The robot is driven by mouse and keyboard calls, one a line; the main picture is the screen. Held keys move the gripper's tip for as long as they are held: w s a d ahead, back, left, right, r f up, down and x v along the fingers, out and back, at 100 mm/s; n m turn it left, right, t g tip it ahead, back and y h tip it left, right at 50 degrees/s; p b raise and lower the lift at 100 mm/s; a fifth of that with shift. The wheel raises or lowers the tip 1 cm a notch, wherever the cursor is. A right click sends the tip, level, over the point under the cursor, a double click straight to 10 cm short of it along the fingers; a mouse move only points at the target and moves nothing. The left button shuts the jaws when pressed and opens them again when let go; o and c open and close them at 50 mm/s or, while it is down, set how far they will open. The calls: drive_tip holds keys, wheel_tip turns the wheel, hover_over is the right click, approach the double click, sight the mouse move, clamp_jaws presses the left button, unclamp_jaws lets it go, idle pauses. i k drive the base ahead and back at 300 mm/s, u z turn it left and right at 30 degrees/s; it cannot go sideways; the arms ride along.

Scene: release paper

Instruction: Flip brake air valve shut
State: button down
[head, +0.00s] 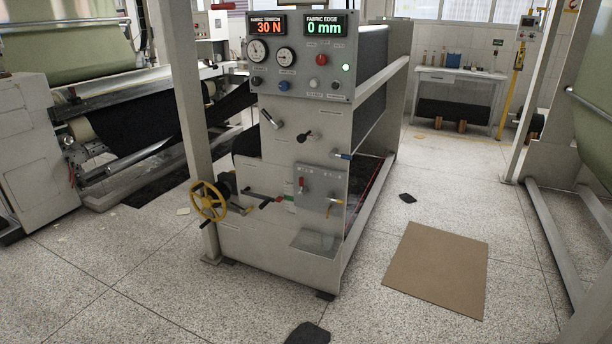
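The grey machine cabinet (280,240) in the middle carries several small levers and valves. Their labels are too small to read, so I cannot tell which is the brake air valve. A black-handled lever (308,136) and a silver-and-black handle (271,120) sit on the upper front. A blue handle (342,155) points sideways at the right edge. A short red lever (301,184) stands upright on a grey plate (320,186). A yellow-handled one (334,208) is below the plate.
A yellow handwheel (208,201) juts out at the cabinet's left. A control panel (301,69) with gauges and displays tops it. The floor in front is mostly clear.

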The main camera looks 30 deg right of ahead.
sight(303, 190)
drive_tip(key=u, duration=0.1)
drive_tip(key=i, duration=1.25)
drive_tip(key=u, duration=0.45)
